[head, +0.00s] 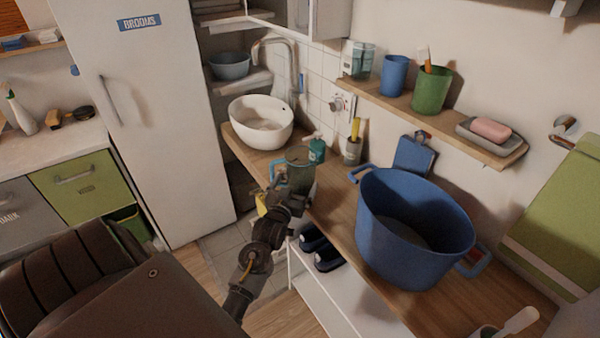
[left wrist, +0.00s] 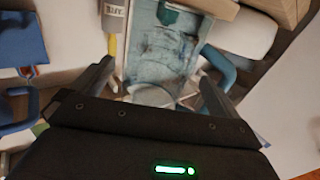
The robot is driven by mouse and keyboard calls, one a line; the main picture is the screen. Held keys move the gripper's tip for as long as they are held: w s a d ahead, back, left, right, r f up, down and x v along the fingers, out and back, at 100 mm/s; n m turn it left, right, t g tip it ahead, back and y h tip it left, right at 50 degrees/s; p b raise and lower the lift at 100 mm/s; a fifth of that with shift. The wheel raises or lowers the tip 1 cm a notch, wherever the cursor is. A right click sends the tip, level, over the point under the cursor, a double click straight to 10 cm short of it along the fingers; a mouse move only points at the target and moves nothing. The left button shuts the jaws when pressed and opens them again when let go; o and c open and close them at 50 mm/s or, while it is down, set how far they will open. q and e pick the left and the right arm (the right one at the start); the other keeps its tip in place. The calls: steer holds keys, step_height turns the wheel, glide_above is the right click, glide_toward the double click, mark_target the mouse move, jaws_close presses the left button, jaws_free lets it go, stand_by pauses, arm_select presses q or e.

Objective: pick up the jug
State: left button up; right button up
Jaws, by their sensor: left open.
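The jug (head: 300,172) is a see-through grey-green vessel with a blue handle, standing near the front edge of the wooden counter. In the left wrist view the clear jug (left wrist: 165,52) shows ahead and between the fingers, with its blue handle to the right. My left gripper (head: 292,193) is at the near side of the jug in the head view and covers its lower part. In the left wrist view the left gripper (left wrist: 155,88) is open, its fingers spread apart. I cannot tell whether they touch the jug. My right gripper is not in view.
A white basin (head: 262,125) with a tap stands behind left of the jug. A teal soap bottle (head: 317,150) and a brush cup (head: 352,151) are close behind it. A big blue pot (head: 412,232) takes up the counter to the right. A shelf (head: 440,122) hangs above.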

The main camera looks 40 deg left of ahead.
arm_select(q)
steer(key=shift+w+a+r, duration=0.15)
steer(key=shift+w+r, duration=0.05)
steer(key=shift+w, duration=0.2)
steer(key=p+x, duration=0.1)
steer(key=x, duration=0.2)
steer(key=shift+w+a+r+p, duration=0.1)
steer(key=shift+w+r+p, duration=0.05)
steer(key=shift+w+p, duration=0.2)
steer(key=shift+w+a, duration=0.2)
steer(key=shift+w, duration=0.25)
steer(key=c, duration=0.9)
steer(key=shift+c, duration=0.2)
